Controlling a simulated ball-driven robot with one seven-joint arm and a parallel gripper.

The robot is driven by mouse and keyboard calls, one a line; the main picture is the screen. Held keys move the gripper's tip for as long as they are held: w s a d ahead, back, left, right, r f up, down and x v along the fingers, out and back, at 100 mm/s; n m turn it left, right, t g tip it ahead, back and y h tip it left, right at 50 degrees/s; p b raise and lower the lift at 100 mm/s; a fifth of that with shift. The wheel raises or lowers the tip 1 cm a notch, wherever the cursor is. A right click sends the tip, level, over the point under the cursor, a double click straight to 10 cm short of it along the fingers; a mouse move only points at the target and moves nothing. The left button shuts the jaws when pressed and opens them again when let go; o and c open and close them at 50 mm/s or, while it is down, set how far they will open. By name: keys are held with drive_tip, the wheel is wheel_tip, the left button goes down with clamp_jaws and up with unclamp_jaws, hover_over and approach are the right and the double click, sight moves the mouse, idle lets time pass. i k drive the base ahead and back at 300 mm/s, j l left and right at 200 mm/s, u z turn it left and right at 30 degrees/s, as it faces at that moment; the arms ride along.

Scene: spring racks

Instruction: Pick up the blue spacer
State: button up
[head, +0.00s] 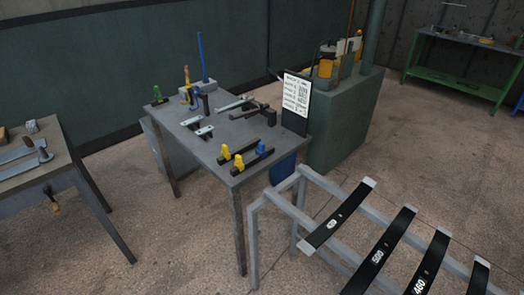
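A small blue block (261,149), which looks like the blue spacer, is at the front right of the grey metal table (200,158). It stands at a dark bar, and two yellow pieces of similar size (239,162) are to its left. The blue block is small in the picture, so I cannot tell whether it rests on the bar or beside it. My gripper is not in view.
A rack of grey tubes (253,240) holding black numbered leaf springs (338,215) stands at the front right. A white list (297,93) is behind the table's right end, beside a green cabinet (345,125). Another workbench (75,170) is at left. Bare floor lies between the bench and table.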

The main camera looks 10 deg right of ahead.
sight(261, 151)
drive_tip(key=z, duration=0.3)
drive_tip(key=i+j+z, duration=0.15)
drive_tip(key=j+z, duration=0.2)
drive_tip(key=i+j+z, duration=0.1)
drive_tip(key=j+z, duration=0.25)
drive_tip(key=j, duration=0.15)
drive_tip(key=i+j+z, duration=0.25)
drive_tip(key=j, duration=1)
drive_tip(key=j+z, duration=0.2)
drive_tip(key=j, duration=1.05)
